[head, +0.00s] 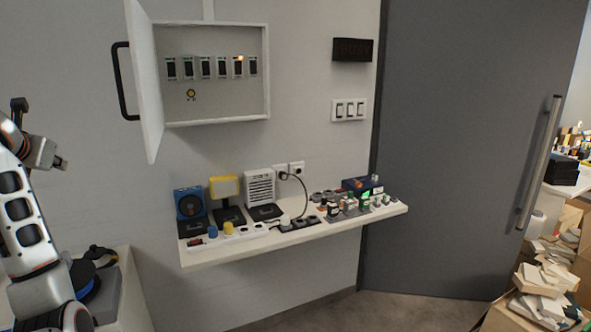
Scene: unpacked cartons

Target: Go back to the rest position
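My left arm rises along the left edge of the head view, with my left gripper (58,161) at its upper end. The gripper is small in the picture and seen at an angle, so I cannot tell whether its fingers are open or shut. I see nothing clearly held in it. It is in front of the grey wall, left of the open wall cabinet (215,117) and apart from it. My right gripper is not in view.
A white shelf (200,257) holds a blue device, a yellow-framed lamp (224,188), a white heater-like box (260,187) and a power strip. The cabinet door (145,80) stands open. A grey door (450,150) is shut. Cartons (500,318) lie at right.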

